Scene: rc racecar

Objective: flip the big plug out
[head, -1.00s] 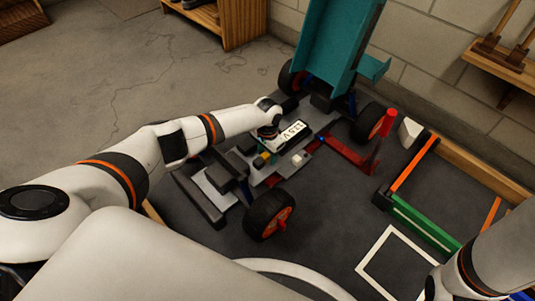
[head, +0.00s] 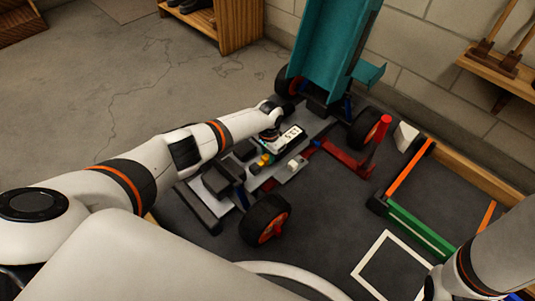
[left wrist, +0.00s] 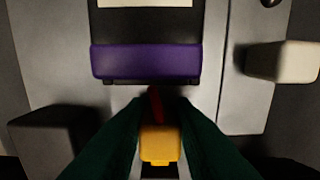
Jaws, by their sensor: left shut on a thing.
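The racecar chassis (head: 320,128) stands on the dark floor mat, a teal body panel (head: 328,50) raised at its far end. My left gripper (head: 268,142) reaches down over its middle. In the left wrist view, the dark green fingers of my left gripper (left wrist: 157,118) are shut on a yellow plug (left wrist: 159,145). Something red shows just behind the plug. A box with a purple edge (left wrist: 146,61) lies right beyond the fingertips. The plug also shows small in the head view (head: 263,160). Its seat is mostly hidden by the fingers.
A car wheel (head: 265,219) sits on the near side. A pale block (left wrist: 284,62) juts up to the right of the fingers. A red upright part (head: 372,150) stands on the right, beside an orange and green frame (head: 422,230). My right arm (head: 500,250) enters at lower right.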

